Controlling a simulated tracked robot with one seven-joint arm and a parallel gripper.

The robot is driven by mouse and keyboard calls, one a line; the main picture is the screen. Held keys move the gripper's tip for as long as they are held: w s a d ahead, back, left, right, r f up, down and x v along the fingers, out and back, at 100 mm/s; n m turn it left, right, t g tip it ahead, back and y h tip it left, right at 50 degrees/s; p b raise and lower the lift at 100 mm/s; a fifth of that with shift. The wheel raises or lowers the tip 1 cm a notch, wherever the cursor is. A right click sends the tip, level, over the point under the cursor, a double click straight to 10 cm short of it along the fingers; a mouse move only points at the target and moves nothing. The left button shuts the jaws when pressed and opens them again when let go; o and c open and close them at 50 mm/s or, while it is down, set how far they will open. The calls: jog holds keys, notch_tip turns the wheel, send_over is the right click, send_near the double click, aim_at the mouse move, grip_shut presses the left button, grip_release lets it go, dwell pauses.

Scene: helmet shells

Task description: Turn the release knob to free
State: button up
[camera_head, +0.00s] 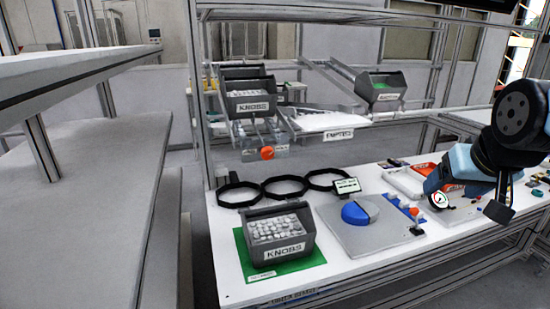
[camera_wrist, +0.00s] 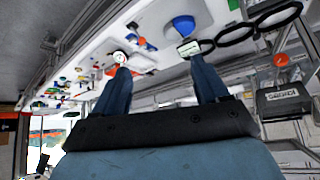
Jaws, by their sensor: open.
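A round orange-red knob (camera_head: 267,153) sits on the rack's front below the upper bins, left of centre in the head view. It also shows at the right of the wrist view, as an orange knob (camera_wrist: 281,60). A smaller orange-red knob (camera_head: 414,211) stands on the blue strip beside the grey plate; I cannot tell from the frames which one is the release knob. My gripper (camera_head: 440,180) is above the right part of the bench, apart from both. Its two blue fingers (camera_wrist: 158,64) are spread and empty in the wrist view.
A grey bin of knobs (camera_head: 281,244) stands on a green mat at the bench's front left. A blue dome (camera_head: 354,213) lies on a grey plate (camera_head: 375,240). Black rings (camera_head: 285,187) lie behind. A round dial (camera_head: 438,199) is near my gripper. Rack posts and chutes border the back.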

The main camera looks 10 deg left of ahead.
jog(key=w+a+f+n+t+y, duration=0.1)
jog(key=w+a+f+t, duration=0.1)
jog(key=w+a, duration=0.6)
jog(key=n+t+y, duration=0.3)
jog(key=t+y, duration=0.3)
jog(key=y, duration=0.2)
send_near(269, 155)
jog(key=x, duration=0.8)
jog(key=shift+w+a, duration=0.2)
jog(key=shift+w, duration=0.05)
jog(key=shift+c, duration=0.2)
jog(key=c, duration=1)
